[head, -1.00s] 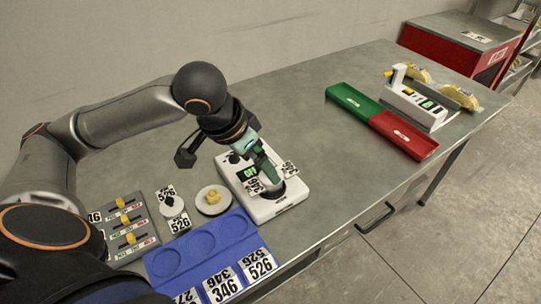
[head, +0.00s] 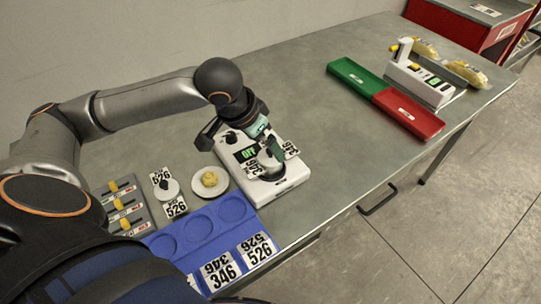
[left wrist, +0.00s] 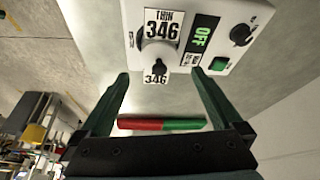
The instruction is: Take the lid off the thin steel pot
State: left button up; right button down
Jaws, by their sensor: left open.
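The thin steel pot (head: 270,163) stands on the white device whose display reads OFF, between tags marked 346. In the left wrist view the pot (left wrist: 150,52) is seen with its dark-knobbed lid (left wrist: 158,66), and a tag reading THIN 346 beside it. My left gripper (head: 266,142) is over the device, close to the pot and partly covering it. In the left wrist view the same gripper (left wrist: 161,88) has its fingers spread wide, with nothing between them; the lid knob lies ahead, in line with the gap. My right gripper is not in view.
The white device (head: 275,190) sits near the table's front edge. Left of it are a white dish (head: 201,186) with a yellow piece, a knobbed white object (head: 167,189), a blue tray (head: 215,240) and a slider panel (head: 133,212). A green-and-red tray (head: 408,112) lies farther right.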

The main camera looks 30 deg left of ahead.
aim_at(268, 151)
pick_arm(q)
jog(key=x, duration=0.4)
jog(key=shift+s, duration=0.15)
jog(key=c, duration=1.4)
